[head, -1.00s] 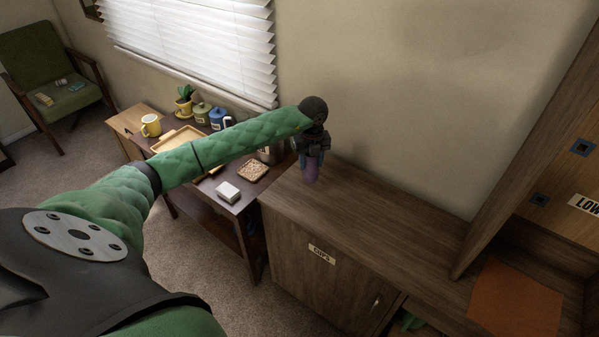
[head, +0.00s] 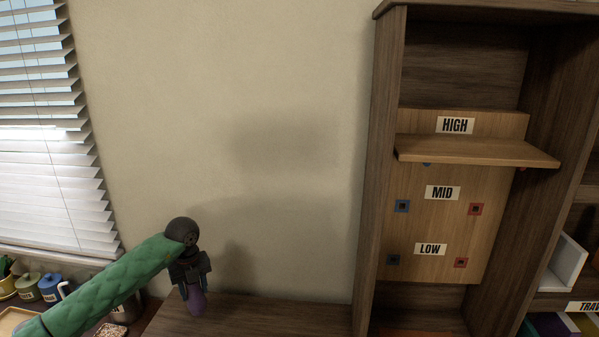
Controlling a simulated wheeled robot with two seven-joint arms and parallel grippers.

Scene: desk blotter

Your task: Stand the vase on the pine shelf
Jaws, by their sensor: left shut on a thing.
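A purple vase (head: 197,304) hangs in my left gripper (head: 192,284) at the lower left of the head view. The gripper is shut on its upper part, and the vase is over the left end of the dark wooden cabinet top. I cannot tell whether its base touches the top. The pine shelf (head: 475,151) sticks out level at the HIGH label, inside the tall dark bookcase at the right. Its visible top looks bare. My right gripper is not in view.
Below the shelf, the pine back panel (head: 437,225) carries MID and LOW labels with blue and red square sockets. The bookcase's left side wall (head: 382,170) stands between vase and shelf. The cabinet top (head: 290,316) looks clear. Canisters (head: 50,287) stand at far left.

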